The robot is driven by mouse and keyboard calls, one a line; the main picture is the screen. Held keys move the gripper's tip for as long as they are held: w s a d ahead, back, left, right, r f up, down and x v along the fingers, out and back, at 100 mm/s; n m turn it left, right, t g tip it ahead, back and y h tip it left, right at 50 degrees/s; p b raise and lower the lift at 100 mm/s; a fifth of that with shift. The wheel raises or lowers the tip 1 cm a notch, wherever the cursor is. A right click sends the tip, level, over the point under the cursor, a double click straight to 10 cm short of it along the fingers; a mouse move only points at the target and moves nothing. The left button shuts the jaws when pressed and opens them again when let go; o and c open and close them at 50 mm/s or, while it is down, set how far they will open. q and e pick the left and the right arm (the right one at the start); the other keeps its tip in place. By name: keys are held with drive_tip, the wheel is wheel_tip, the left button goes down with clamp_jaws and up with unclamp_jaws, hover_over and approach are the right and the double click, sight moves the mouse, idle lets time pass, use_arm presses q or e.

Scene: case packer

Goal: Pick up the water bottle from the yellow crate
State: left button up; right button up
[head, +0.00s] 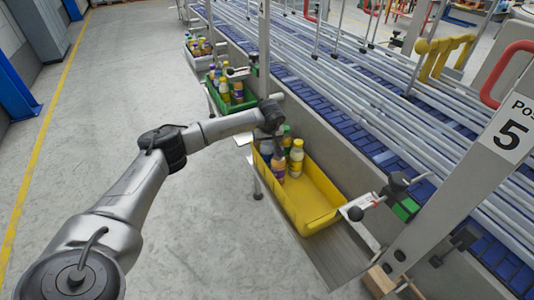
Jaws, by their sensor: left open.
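The yellow crate (318,196) stands on a ledge beside the conveyor, with several bottles at its far end and bare floor in its near part. A bluish bottle (265,149), which looks like the water bottle, is at the far left corner, partly hidden. A purple bottle (278,169), a yellow bottle (296,158) and a green-topped bottle (287,139) stand close to it. My left gripper (273,127) is open above the far end of the crate, right by the bottle tops; its fingers are small and hard to make out. My right gripper is out of view.
A green crate (223,108) and a grey crate (190,59) with bottles stand farther along the conveyor (345,110). A post with a "Pos 5" sign (513,131) and a clamp (395,188) stand right of the yellow crate. The floor at left is clear.

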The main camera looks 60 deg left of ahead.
use_arm(q)
drive_tip(key=c, duration=1.5)
drive_tip(key=shift+o, duration=0.2)
drive_tip(key=shift+r, duration=0.1)
